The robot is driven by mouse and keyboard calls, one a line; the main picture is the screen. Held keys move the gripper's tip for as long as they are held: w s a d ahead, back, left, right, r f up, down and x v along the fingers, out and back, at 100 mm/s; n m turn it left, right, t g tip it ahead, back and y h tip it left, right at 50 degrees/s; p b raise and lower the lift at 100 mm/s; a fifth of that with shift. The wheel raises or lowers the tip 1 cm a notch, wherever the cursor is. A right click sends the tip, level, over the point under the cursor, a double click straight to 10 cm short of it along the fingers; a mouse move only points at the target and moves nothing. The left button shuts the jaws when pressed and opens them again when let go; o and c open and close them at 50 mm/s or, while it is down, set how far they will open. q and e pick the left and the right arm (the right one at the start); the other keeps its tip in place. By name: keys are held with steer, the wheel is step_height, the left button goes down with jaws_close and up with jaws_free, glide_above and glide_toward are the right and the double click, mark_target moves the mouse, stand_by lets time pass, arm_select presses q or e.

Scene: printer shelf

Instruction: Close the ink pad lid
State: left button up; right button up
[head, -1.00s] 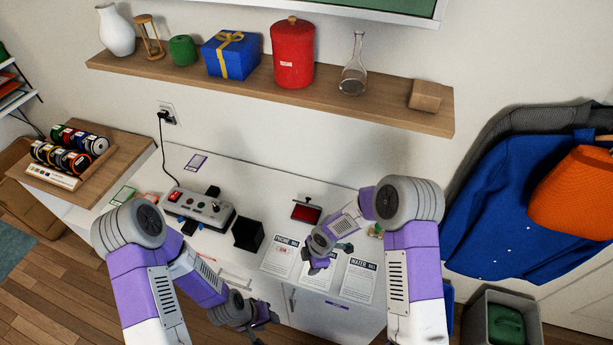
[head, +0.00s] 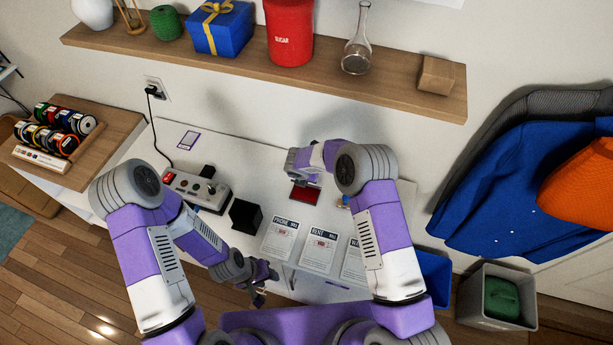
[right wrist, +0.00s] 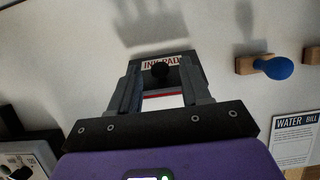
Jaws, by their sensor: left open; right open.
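The ink pad (head: 304,196) lies on the white desk, and its red pad shows in the head view. In the right wrist view, its dark lid (right wrist: 145,77) has an "INK PAD" label and a round black knob. The lid looks raised, with a red strip (right wrist: 162,96) and a pale area on the near side. My right gripper (right wrist: 158,82) is open, with one finger on each side of the knob; I cannot tell whether they touch the lid. In the head view, this arm partly hides the lid. My left gripper (head: 262,285) is open and empty near the desk's front edge.
A black box (head: 245,216) and a grey switch box (head: 196,190) stand left of the pad. Bill sheets (head: 318,247) lie in front of it. A blue-handled stamp (right wrist: 274,67) lies right of it. A shelf (head: 260,60) hangs above the desk.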

steer(key=shift+f, duration=0.1)
jaws_close()
stand_by(0.5)
steer(key=s+f+t+b, duration=0.1)
steer(key=t+b, duration=0.1)
steer(key=b, duration=0.6)
steer(key=s+a+f+t+h+b, duration=0.1)
steer(key=t+b, duration=0.1)
steer(key=b, duration=0.6)
steer(key=s+f+t+h+b, duration=0.1)
steer(key=b, duration=0.7)
steer(key=shift+s+a+t+b, duration=0.3)
steer(key=shift+s+t, duration=0.05)
steer(key=shift+t, duration=0.05)
steer(key=shift+s+t+h+b, duration=0.25)
steer(key=shift+t+b, duration=0.25)
steer(key=shift+b, duration=0.8)
jaws_free()
